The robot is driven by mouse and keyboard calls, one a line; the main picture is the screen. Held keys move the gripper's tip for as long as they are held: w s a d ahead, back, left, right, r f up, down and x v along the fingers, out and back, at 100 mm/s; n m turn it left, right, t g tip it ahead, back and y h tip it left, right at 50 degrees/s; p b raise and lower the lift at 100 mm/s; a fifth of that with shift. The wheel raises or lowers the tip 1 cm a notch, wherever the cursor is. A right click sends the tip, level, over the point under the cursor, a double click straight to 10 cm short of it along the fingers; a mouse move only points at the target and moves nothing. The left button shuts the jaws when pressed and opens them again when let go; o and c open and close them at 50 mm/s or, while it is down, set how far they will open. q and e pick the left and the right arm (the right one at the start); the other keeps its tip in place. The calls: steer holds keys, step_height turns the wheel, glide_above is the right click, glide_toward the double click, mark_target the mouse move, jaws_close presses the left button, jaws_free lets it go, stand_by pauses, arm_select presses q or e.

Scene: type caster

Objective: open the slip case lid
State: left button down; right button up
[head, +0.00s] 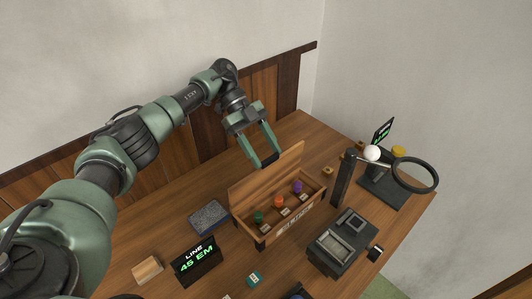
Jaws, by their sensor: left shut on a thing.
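The slip case (290,226) is a long wooden box on the table, with a white label on its front. Its lid (248,182) stands raised along the back side, so the inside shows. Green, orange and purple round pieces with small tags sit inside. My left gripper (268,162) reaches down from behind and is shut on the top edge of the lid, near its middle. My right gripper is not in view.
A dark grey block machine (342,242) stands right of the case. A magnifier ring (415,175) and a dark post (343,178) stand behind it. A "LINE 45 EM" sign (196,261), a speckled grey block (209,217) and a wooden block (147,270) lie to the left.

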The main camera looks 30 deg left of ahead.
arm_select(q)
steer(key=shift+s+a+f, duration=0.2)
steer(key=shift+a+f, duration=0.05)
steer(key=shift+f, duration=0.4)
steer(key=c, duration=0.5)
jaws_free()
steer(key=r, duration=0.6)
steer(key=r+b, duration=0.1)
steer(key=r, duration=0.6)
steer(key=r+b, duration=0.1)
steer(key=r, duration=0.6)
steer(key=shift+w+a, duration=0.15)
steer(key=shift+w, duration=0.15)
